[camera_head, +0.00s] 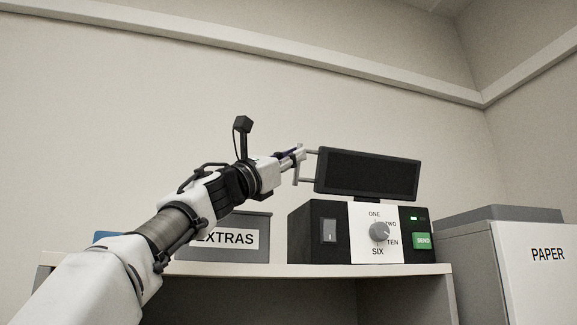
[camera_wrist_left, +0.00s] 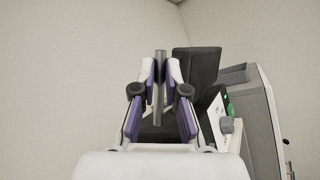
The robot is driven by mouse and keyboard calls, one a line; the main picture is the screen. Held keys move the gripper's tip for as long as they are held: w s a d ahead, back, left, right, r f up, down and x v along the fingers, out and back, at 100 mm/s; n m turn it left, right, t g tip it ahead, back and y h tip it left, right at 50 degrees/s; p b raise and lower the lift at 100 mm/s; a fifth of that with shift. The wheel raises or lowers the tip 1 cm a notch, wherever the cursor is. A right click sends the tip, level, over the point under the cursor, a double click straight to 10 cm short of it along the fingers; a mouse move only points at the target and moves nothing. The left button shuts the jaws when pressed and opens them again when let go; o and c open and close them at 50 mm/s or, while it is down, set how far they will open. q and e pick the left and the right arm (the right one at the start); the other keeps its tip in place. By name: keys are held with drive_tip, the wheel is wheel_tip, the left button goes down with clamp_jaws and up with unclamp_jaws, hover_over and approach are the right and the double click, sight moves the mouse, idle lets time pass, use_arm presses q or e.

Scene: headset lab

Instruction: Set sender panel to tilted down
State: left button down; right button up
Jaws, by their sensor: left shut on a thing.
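The sender panel (camera_head: 367,173) is a dark flat screen mounted on top of the sender box (camera_head: 335,213), with a light handle (camera_head: 308,182) on its left side. My left gripper (camera_head: 300,154) is at that handle and shut on it. In the left wrist view, the fingers of my left gripper (camera_wrist_left: 160,85) close around a grey upright bar, the handle (camera_wrist_left: 159,62), with the dark panel (camera_wrist_left: 196,75) just behind to the right. The panel's exact tilt is hard to judge. My right gripper is not in view.
The sender box has a white switch (camera_head: 329,231), a grey dial (camera_head: 380,232) and a green SEND button (camera_head: 423,241). It stands on a shelf (camera_head: 300,270). A grey EXTRAS bin (camera_head: 255,252) is left, a white PAPER box (camera_head: 500,262) right. Space above is clear.

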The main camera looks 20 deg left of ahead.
use_arm(q)
drive_tip(key=shift+s+d+f+m+g+h+b, duration=0.1)
drive_tip(key=shift+s+f+m+g+h+b, duration=0.1)
drive_tip(key=shift+m+h, duration=0.3)
drive_tip(key=shift+s+d+f+m+g+h+b, duration=0.1)
drive_tip(key=shift+m+g+h+b, duration=0.1)
drive_tip(key=shift+m+h, duration=0.3)
drive_tip(key=c, duration=1.2)
unclamp_jaws()
drive_tip(key=shift+w+d, duration=0.1)
drive_tip(key=shift+w, duration=0.05)
drive_tip(key=v, duration=0.7)
drive_tip(key=shift+f, duration=0.1)
